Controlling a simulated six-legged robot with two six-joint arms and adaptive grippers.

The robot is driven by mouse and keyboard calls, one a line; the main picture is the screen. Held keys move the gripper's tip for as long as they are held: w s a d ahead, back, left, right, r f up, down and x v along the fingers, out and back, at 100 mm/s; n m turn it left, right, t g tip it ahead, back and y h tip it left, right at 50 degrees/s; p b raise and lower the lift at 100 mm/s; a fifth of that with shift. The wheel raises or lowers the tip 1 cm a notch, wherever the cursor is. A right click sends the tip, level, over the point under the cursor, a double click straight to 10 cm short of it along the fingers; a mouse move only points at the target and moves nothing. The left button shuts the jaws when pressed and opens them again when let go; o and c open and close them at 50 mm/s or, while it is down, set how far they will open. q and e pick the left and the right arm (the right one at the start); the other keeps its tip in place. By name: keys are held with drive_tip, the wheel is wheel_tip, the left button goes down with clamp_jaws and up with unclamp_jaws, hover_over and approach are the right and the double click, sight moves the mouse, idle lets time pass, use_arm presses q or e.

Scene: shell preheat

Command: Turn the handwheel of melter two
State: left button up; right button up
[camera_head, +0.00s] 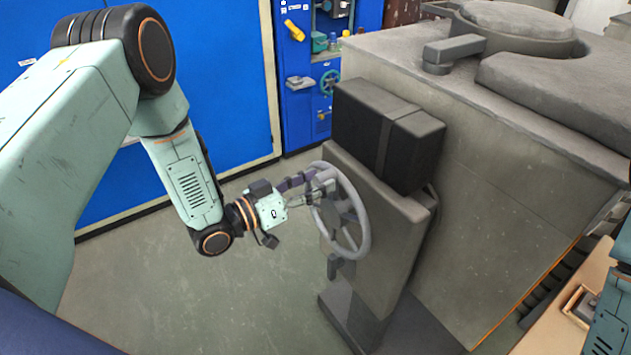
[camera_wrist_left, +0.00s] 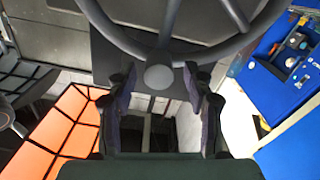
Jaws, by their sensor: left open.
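The grey handwheel (camera_head: 358,232) stands upright on the side of a grey pedestal (camera_head: 385,240) in the head view. My left gripper (camera_head: 325,190) is at the wheel's near upper-left side, its fingers overlapping the rim in the picture. My right gripper is not visible; part of my right arm shows at the right edge.
A dark box (camera_head: 385,130) sits on the pedestal. A large grey melter body (camera_head: 500,180) fills the right side. Blue cabinets (camera_head: 220,80) line the back, with a small teal wheel (camera_head: 329,82). The floor (camera_head: 200,310) left of the pedestal is clear.

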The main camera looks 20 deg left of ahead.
use_arm(q)
drive_tip(key=shift+w+d+f, duration=0.1)
drive_tip(key=shift+w+d, duration=0.2)
drive_tip(key=shift+d, duration=0.05)
drive_tip(key=shift+s+a, duration=0.15)
drive_tip(key=shift+a, duration=0.05)
drive_tip(key=c, duration=0.6)
clamp_jaws()
